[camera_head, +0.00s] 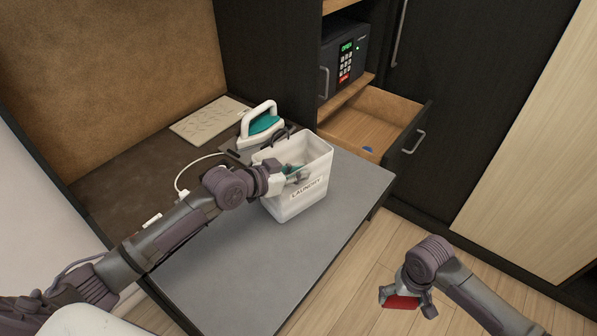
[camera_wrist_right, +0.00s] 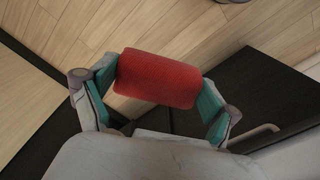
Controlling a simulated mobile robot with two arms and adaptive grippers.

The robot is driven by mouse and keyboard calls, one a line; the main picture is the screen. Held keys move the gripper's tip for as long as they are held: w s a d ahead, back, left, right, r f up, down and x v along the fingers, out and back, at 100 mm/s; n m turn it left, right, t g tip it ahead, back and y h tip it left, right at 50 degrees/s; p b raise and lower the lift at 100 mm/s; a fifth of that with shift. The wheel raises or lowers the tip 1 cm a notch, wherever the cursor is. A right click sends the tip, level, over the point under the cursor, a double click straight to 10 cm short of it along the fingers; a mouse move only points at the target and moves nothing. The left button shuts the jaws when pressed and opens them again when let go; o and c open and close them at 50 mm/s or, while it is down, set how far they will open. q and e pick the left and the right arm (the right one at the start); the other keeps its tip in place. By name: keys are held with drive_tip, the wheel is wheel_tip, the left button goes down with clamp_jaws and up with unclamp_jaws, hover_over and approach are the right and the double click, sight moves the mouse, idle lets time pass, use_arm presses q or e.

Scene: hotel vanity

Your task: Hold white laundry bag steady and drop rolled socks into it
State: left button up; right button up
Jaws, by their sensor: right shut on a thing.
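The white laundry bag (camera_head: 308,198), an open-topped box shape marked LAUNDRY, stands upright on the grey counter. My left gripper (camera_head: 294,172) is at its near left rim, with teal finger pads showing at the opening. I cannot tell whether it is shut on the bag's wall. My right gripper (camera_head: 404,297) is shut on the red rolled socks (camera_head: 400,302), out over the floor to the right of the counter and apart from the bag. In the right wrist view the red socks (camera_wrist_right: 157,79) lie crosswise between the two teal pads.
The grey counter (camera_head: 235,270) is clear in front of the bag. A teal and white iron (camera_head: 262,124) stands behind the bag, near a patterned pad (camera_head: 210,118). An open wooden drawer (camera_head: 360,118) juts out at the back right, below a black safe (camera_head: 343,62).

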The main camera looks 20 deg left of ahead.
use_arm(q)
drive_tip(key=shift+o, duration=1.3)
drive_tip(key=shift+s, duration=0.1)
drive_tip(key=v, duration=1.2)
drive_tip(key=shift+f, duration=0.1)
